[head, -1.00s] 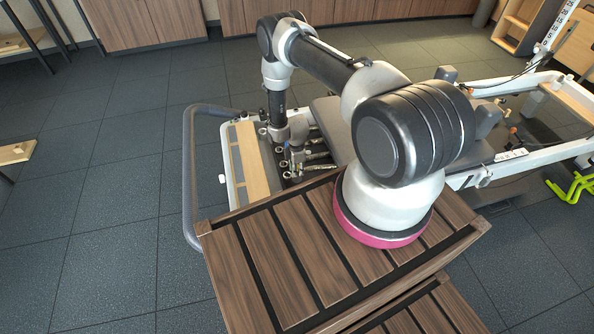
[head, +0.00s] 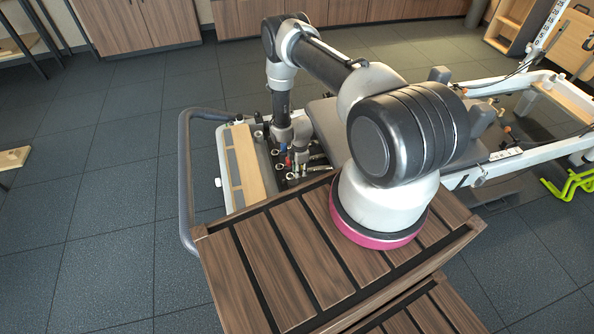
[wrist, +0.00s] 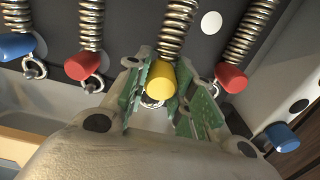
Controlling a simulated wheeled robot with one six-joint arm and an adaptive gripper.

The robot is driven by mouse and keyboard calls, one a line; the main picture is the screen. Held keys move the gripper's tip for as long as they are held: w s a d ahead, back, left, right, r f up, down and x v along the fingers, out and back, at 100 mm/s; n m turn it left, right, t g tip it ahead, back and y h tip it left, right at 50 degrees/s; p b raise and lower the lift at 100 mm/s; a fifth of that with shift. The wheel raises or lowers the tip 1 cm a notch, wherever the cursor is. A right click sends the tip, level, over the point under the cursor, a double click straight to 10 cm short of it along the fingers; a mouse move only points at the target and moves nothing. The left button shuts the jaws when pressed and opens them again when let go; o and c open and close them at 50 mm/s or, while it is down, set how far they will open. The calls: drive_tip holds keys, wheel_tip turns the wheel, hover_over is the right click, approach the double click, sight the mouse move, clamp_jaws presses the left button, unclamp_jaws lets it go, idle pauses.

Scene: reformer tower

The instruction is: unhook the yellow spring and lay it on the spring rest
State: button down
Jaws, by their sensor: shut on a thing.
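The yellow spring's end cap (wrist: 161,80) sits between the green-padded fingers of my gripper (wrist: 166,90) in the wrist view, and the fingers are shut on it. Its metal coil (wrist: 176,28) runs up out of the picture. A metal ring shows just below the cap, partly hidden, so I cannot tell whether it is still on a hook. In the head view my gripper (head: 299,155) is low over the spring end of the reformer, and the yellow cap is too small to make out. I cannot identify the spring rest for certain.
Red-capped springs (wrist: 84,65) (wrist: 230,77) flank the yellow one closely, with a blue-capped spring (wrist: 16,46) further left. Another blue end (wrist: 281,136) is at right. A pale wooden board (head: 248,165) and a grey rail (head: 185,180) lie left of the springs. A slatted wooden top (head: 290,250) is in front.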

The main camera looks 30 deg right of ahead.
drive_tip(key=shift+s+d, duration=0.1)
drive_tip(key=shift+d, duration=0.45)
drive_tip(key=shift+f, duration=0.1)
drive_tip(key=shift+f, duration=0.2)
drive_tip(key=shift+f, duration=0.2)
drive_tip(key=shift+f, duration=0.45)
drive_tip(key=shift+f, duration=0.15)
drive_tip(key=shift+f, duration=0.35)
drive_tip(key=shift+f, duration=0.3)
idle(0.5)
